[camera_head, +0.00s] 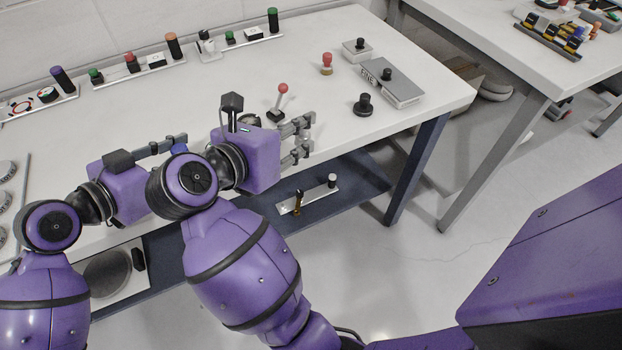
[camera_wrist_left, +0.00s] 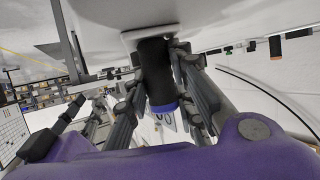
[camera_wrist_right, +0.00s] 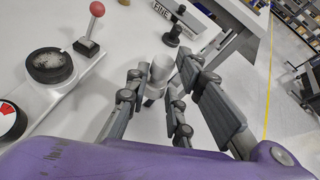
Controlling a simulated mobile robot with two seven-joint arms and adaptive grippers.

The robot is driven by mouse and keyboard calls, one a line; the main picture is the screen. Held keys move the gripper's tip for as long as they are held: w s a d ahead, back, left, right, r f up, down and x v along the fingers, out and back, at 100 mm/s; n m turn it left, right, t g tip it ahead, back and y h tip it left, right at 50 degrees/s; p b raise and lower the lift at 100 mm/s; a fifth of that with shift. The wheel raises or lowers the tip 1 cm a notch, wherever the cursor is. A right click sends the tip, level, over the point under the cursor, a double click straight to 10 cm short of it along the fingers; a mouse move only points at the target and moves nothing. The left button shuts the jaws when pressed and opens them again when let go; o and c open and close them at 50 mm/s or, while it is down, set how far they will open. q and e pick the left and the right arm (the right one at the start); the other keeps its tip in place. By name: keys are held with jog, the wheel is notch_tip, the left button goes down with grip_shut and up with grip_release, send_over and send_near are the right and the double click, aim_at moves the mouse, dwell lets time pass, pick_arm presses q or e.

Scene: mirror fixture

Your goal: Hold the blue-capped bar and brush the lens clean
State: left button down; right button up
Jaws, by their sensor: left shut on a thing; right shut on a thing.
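My left gripper (camera_head: 180,140) is shut on the black handle (camera_wrist_left: 157,72) of the blue-capped bar; its blue cap (camera_wrist_left: 165,107) shows between the fingers. In the head view the cap (camera_head: 180,149) is partly hidden by my right arm. In the right wrist view the white bar (camera_wrist_right: 70,92) carries a round lens (camera_wrist_right: 50,65) with a black rim and a smeared grey face, plus a red-knobbed stick (camera_wrist_right: 92,30). My right gripper (camera_wrist_right: 155,95) is shut on a pale grey, cylindrical object (camera_wrist_right: 160,68), apparently the brush, to the right of the lens and apart from it. Its bristles cannot be made out.
Similar bars with coloured caps (camera_head: 130,62) line the table's back. A red-knobbed stamp (camera_head: 327,63), a black knob (camera_head: 363,104) and a grey box (camera_head: 398,88) stand at the right. Another small bar (camera_head: 308,195) lies on the lower shelf (camera_head: 350,185).

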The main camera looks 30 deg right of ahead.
pick_arm(q)
jog(key=shift+f, duration=0.15)
pick_arm(e)
jog(key=w+a+r, duration=0.3)
jog(key=w+r, duration=0.2)
jog(key=r, duration=0.1)
jog(key=shift+t, duration=1.1)
jog(key=w+a+r, duration=0.1)
jog(key=a, duration=0.1)
jog(key=w+a+r, duration=0.3)
jog(key=w+a, duration=0.1)
jog(key=shift+w+r, duration=0.25)
jog(key=shift+r, duration=0.05)
jog(key=shift+c, duration=0.2)
jog(key=shift+f, duration=2.45)
